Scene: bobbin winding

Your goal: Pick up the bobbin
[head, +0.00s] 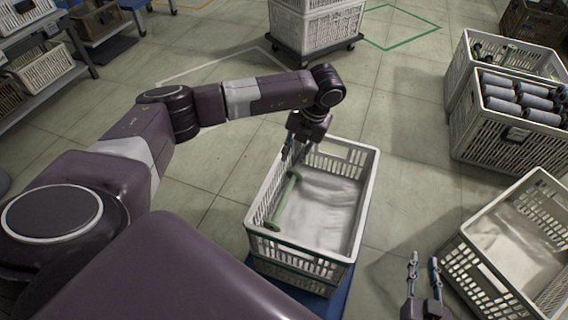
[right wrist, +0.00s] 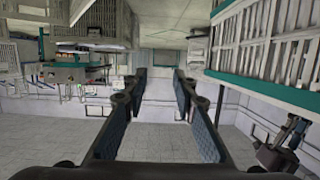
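A green bobbin (head: 283,202) leans inside a white, open-topped crate (head: 368,190), along its left side, with a flange at each end. My left gripper (head: 294,158) reaches down into this crate at the bobbin's far, upper end. Its fingers look slightly apart, but whether they touch or grip the bobbin is too small to tell. My right gripper (head: 424,264) is right of the crate, its two fingers apart with nothing between them. It also shows open and empty in the right wrist view (right wrist: 155,95).
The crate stands on a blue base (head: 333,301). Another white crate (head: 483,262) stands at the lower right. Behind it is a crate of grey rolls (head: 481,133). Stacked crates (head: 307,52) sit on a dolly at the back. Shelving (head: 85,62) is at the left. Floor between is clear.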

